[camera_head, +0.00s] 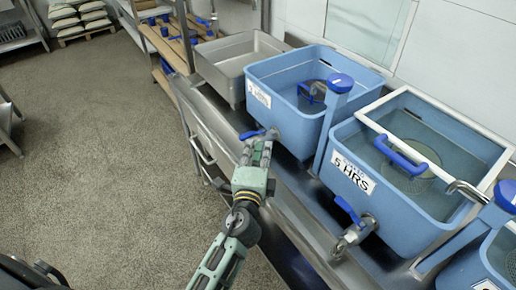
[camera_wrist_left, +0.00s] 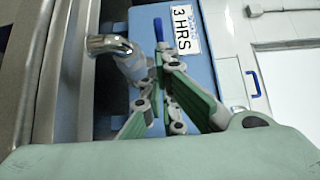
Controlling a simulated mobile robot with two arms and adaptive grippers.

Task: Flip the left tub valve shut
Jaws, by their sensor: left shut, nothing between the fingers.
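The left tub (camera_head: 285,72) is a blue tub labelled "3 HRS" on its front; the label (camera_wrist_left: 186,30) also shows in the left wrist view. Its valve has a blue lever (camera_head: 252,134) and a metal spout (camera_wrist_left: 108,44). The blue lever (camera_wrist_left: 158,29) also shows in the wrist view, just beyond my fingertips. My left gripper (camera_head: 262,143) is shut and empty, right at the valve. Its fingertips (camera_wrist_left: 166,62) are close to the lever's base; I cannot tell whether they touch. The gripper hides part of the valve in the head view. My right gripper is not in view.
A blue-capped post (camera_head: 335,105) rises between the tubs. A steel basin (camera_head: 238,55) stands left. The floor (camera_head: 100,150) at left is clear.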

